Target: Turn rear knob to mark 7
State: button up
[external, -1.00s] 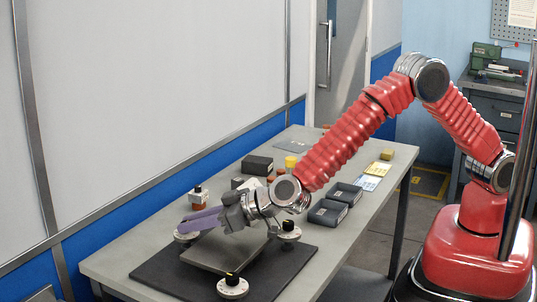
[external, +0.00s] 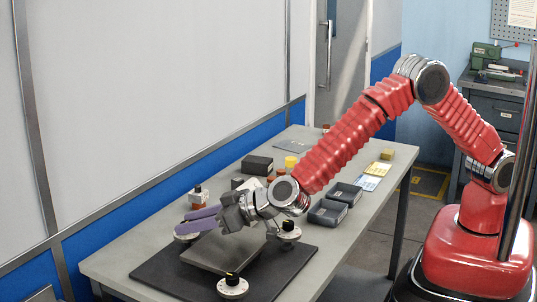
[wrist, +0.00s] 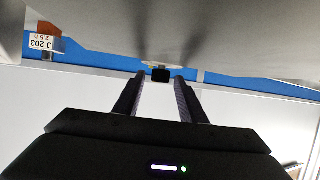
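Three knobs with dark caps on white round dials stand around a grey plate on a dark mat. The far-left knob (external: 181,237), by the wall side, is mostly hidden behind my purple fingers; only part of its white dial shows. In the wrist view its black cap (wrist: 160,75) lies in line between my fingertips, with a gap on each side. My gripper (external: 183,224) is open and reaches level over the plate toward this knob. It also shows in the wrist view (wrist: 160,82). The dial marks and pointer cannot be read.
The other knobs stand at the right (external: 289,232) and front (external: 232,287) of the grey plate (external: 222,255). A labelled brown-capped bottle (wrist: 43,42) shows in the wrist view. Dark trays (external: 328,212) and a black box (external: 257,165) lie farther along the table.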

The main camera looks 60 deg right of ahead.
jog(key=shift+s, duration=0.1)
jog(key=v, duration=1.3)
jog(key=shift+s+r, duration=0.1)
jog(key=shift+s, duration=0.15)
dwell(0.4)
jog(key=shift+w+d+r, duration=0.15)
jog(key=shift+d+r, duration=0.05)
jog(key=shift+r, duration=0.1)
jog(key=d+r+g+y, duration=0.1)
jog(key=d+r+g, duration=0.1)
jog(key=d+r, duration=0.6)
jog(key=d+r+g+y, duration=0.15)
jog(key=d+r, duration=0.25)
jog(key=d, duration=0.7)
jog(key=s+d+f+m+g+h, duration=0.1)
jog(key=s+d+h, duration=0.1)
jog(key=s+d, duration=0.5)
jog(key=s+d+f+m+g+h, duration=0.1)
jog(key=s+d+f+h, duration=0.1)
jog(key=s+d, duration=0.6)
jog(key=s+d+f+m+g+h, duration=0.1)
jog(key=s+d+g+h, duration=0.1)
jog(key=s+d, duration=0.6)
jog(key=shift+s+d+f, duration=0.1)
jog(key=shift+d, duration=1.8)
jog(key=shift+s+d+f, duration=0.1)
jog(key=shift+d, duration=1.75)
